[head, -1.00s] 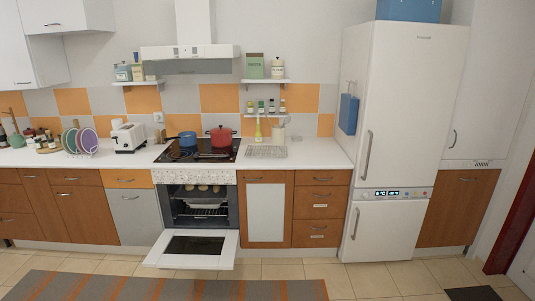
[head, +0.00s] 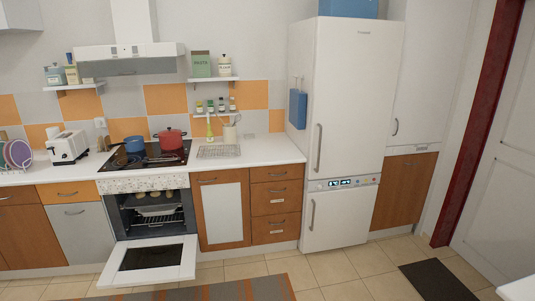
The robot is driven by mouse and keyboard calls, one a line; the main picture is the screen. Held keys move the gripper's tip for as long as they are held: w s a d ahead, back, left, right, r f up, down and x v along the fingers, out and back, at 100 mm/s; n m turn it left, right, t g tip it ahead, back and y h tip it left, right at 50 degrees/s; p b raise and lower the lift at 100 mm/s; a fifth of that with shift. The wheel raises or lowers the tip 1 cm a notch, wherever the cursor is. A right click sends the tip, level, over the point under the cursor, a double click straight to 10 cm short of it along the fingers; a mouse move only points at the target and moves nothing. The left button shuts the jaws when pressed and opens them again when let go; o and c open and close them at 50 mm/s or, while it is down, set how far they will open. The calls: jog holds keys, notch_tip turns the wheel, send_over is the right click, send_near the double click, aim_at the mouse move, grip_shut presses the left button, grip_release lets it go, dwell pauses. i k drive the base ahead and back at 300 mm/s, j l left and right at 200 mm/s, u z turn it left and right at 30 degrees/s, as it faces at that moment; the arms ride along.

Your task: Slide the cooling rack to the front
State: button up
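The cooling rack (head: 219,152) is a flat wire grid lying on the white counter, right of the stove and toward the back half of the counter. A cream utensil holder (head: 229,134) with a utensil in it and a yellow-green bottle-like item (head: 210,128) stand just behind the rack. My gripper is not in view.
The oven door (head: 148,263) hangs open and sticks out low in front of the stove. A red pot (head: 171,139) and blue pot (head: 134,144) stand on the hob. The counter (head: 270,150) right of the rack is bare up to the fridge (head: 345,110).

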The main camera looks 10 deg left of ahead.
aim_at(236, 155)
jog(key=i+j+u, duration=0.3)
jog(key=i, duration=0.25)
jog(key=i+j+u, duration=0.3)
jog(key=i, duration=0.3)
jog(key=i+u, duration=0.3)
jog(key=i, duration=0.25)
jog(key=i+l, duration=0.1)
jog(key=i, duration=2.05)
jog(key=i+u, duration=0.25)
jog(key=i, duration=0.5)
